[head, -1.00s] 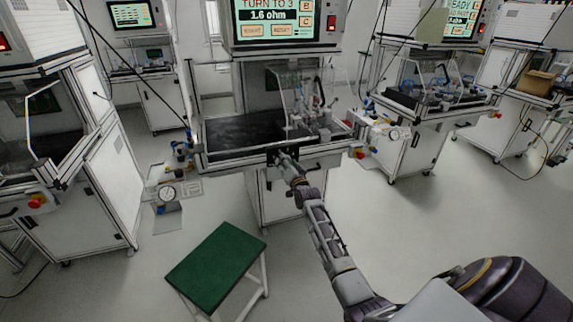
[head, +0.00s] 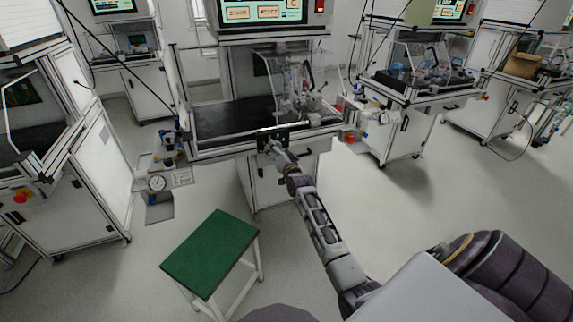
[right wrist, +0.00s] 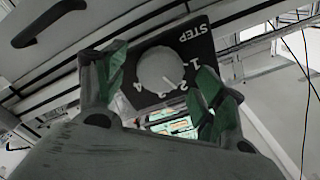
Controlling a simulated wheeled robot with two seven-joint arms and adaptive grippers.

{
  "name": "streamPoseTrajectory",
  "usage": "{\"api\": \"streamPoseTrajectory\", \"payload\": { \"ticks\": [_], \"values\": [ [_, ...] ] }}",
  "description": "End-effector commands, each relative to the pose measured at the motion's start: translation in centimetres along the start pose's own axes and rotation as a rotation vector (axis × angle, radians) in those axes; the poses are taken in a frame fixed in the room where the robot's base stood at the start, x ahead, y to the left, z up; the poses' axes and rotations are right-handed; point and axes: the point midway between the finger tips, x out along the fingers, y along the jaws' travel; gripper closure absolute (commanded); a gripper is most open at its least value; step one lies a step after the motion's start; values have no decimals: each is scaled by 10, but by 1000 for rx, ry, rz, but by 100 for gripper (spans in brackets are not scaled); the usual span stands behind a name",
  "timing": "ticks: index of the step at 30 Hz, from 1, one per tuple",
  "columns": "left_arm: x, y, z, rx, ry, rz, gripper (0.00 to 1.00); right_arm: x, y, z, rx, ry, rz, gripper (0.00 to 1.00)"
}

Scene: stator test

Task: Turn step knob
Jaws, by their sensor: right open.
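The step knob (right wrist: 158,68) is a round grey dial on a black plate (right wrist: 198,38) marked STEP, with the numbers 1 to 4 around it. Its light pointer mark seems to lie near the 2. My right gripper (right wrist: 163,82) is open, its green-padded fingers on either side of the knob; I cannot tell whether they touch it. In the head view, the right gripper (head: 271,144) is at the front edge of the middle test bench (head: 225,117), and the knob is too small to make out. My left gripper is not in view.
A screen (head: 265,12) above the bench is cut off at the top. A green-topped stool (head: 210,250) stands on the floor before the bench. A dial gauge (head: 157,183) is at the bench's left. Other benches stand on both sides; the floor at right is clear.

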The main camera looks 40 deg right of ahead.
Motion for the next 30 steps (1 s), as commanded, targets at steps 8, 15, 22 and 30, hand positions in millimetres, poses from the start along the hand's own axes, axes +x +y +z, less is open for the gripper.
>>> {"api": "streamPoseTrajectory", "payload": {
  "ticks": [8, 15, 22, 30],
  "values": [
    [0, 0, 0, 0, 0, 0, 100, -24, 1, 0, 0, 0, 1, 29],
    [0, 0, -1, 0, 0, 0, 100, -45, 1, 0, 0, 0, 1, 29],
    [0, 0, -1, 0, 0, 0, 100, -66, 1, 0, 0, 1, 1, 29],
    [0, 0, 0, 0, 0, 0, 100, -89, 1, 0, 0, 0, 1, 29]
  ]
}}
